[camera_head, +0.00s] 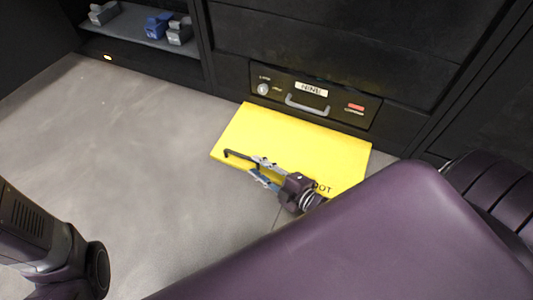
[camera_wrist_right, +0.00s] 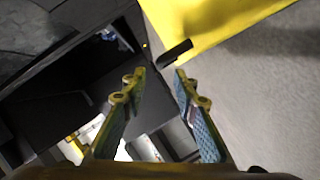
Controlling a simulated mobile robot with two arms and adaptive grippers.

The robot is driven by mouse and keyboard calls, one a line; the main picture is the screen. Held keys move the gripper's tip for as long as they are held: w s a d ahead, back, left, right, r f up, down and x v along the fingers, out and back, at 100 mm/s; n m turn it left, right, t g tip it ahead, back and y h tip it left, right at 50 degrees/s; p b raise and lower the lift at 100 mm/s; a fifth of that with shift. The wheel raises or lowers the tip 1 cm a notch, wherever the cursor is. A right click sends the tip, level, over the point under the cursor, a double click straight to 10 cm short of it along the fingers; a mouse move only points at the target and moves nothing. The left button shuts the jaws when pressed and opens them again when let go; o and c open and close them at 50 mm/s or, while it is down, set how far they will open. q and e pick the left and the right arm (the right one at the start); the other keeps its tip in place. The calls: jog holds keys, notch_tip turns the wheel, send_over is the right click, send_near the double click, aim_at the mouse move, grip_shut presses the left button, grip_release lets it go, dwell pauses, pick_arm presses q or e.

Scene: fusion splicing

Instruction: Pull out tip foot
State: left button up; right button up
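The tip foot is a yellow plate (camera_head: 300,138) with dark lettering ending in "OT", low in front of the dark cabinet. It also shows at the top of the right wrist view (camera_wrist_right: 205,22). A thin black bar with a bent end (camera_head: 238,155) is at its left part; in the wrist view the bar (camera_wrist_right: 175,53) lies just beyond the fingertips. My right gripper (camera_head: 262,171) is over the plate's front-left edge, its fingers apart with nothing seen between the tips (camera_wrist_right: 160,76). Whether it touches the bar is unclear. My left gripper is out of view.
A panel with a grey handle (camera_head: 306,105), a knob (camera_head: 263,89) and a red mark is on the cabinet front behind the plate. A shelf (camera_head: 135,30) holds grey and blue devices at upper left. The grey floor (camera_head: 130,160) at left is clear.

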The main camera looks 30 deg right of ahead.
jog(key=v, duration=0.3)
jog(key=shift+s+d, duration=0.15)
jog(key=shift+s, duration=0.1)
jog(key=shift+r, duration=0.1)
jog(key=shift+r, duration=0.1)
